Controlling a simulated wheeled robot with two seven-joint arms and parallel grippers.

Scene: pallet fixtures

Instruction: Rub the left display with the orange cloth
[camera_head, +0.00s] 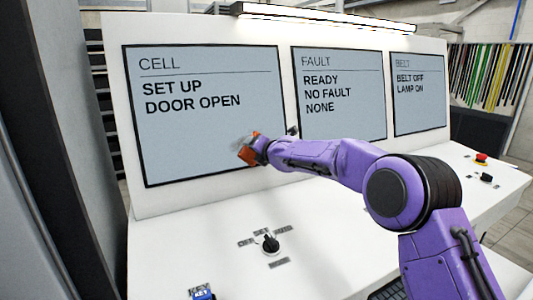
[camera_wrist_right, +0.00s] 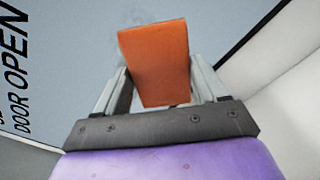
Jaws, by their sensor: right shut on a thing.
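The left display (camera_head: 200,115) is a large grey-blue screen reading CELL, SET UP, DOOR OPEN. My right gripper (camera_head: 253,150) is at its lower right part, shut on the orange cloth (camera_head: 248,156). In the right wrist view the cloth (camera_wrist_right: 155,62) is a flat orange block between the two fingers, in front of the display (camera_wrist_right: 70,60). A faint grey smudge shows on the display beside the cloth. I cannot tell for sure whether the cloth touches the screen. My left gripper is not in view.
The middle display (camera_head: 340,95) and right display (camera_head: 418,95) stand to the right. A selector knob (camera_head: 270,243), a blue key switch (camera_head: 203,293) and a red button (camera_head: 481,158) are on the white desk. A lamp bar (camera_head: 325,18) runs above. The desk's left front is mostly clear.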

